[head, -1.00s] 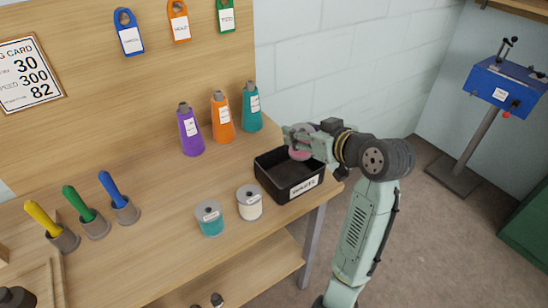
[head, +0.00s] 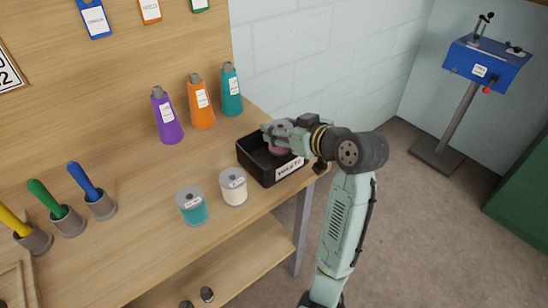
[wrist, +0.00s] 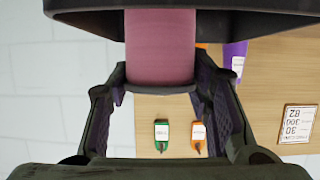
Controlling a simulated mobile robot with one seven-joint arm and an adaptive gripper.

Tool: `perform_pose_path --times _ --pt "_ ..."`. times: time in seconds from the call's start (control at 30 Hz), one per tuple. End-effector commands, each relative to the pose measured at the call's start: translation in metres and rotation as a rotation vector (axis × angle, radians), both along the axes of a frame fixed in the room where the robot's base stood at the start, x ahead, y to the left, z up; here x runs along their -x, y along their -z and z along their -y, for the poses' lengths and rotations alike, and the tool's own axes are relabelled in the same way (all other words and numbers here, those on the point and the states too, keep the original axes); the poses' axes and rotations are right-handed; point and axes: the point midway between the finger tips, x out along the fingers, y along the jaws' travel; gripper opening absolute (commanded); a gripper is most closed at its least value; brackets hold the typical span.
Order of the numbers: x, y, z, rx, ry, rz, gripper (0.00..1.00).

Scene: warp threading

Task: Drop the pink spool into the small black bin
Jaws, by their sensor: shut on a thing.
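The pink spool (head: 279,150) is held in my gripper (head: 277,136), over the opening of the small black bin (head: 262,173). Its lower part appears down at about the bin's rim level. In the wrist view the pink spool (wrist: 160,48) stands between the two fingers of my gripper (wrist: 160,90), which close on it from both sides. The black bin (wrist: 75,14) shows as a dark band across the top of that view, behind the spool. Whether the spool touches the bin is hidden. The bin sits at the bench's right end with a white label on its front.
A cream spool (head: 233,188) and a teal spool (head: 192,207) stand left of the bin. Purple (head: 167,118), orange (head: 201,105) and teal (head: 231,92) cones stand behind, near the pegboard. The bench's front edge runs just before the bin.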

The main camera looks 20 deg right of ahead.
Motion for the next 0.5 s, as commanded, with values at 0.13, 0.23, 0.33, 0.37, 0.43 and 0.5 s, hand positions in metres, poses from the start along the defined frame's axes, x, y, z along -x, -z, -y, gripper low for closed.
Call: perform_pose_path --times 0.13,0.23,0.33,0.37,0.43,0.5 --pt "0.0000 -0.0009 0.0000 0.000 0.000 0.000 0.49" --pt "0.0000 -0.0008 0.0000 0.000 0.000 0.000 0.55" --pt "0.0000 -0.0008 0.0000 0.000 0.000 0.000 0.62" --pt "0.0000 -0.0008 0.0000 0.000 0.000 0.000 0.64" --pt "0.0000 -0.0007 0.0000 0.000 0.000 0.000 0.69" --pt "0.0000 -0.0007 0.0000 0.000 0.000 0.000 0.69"
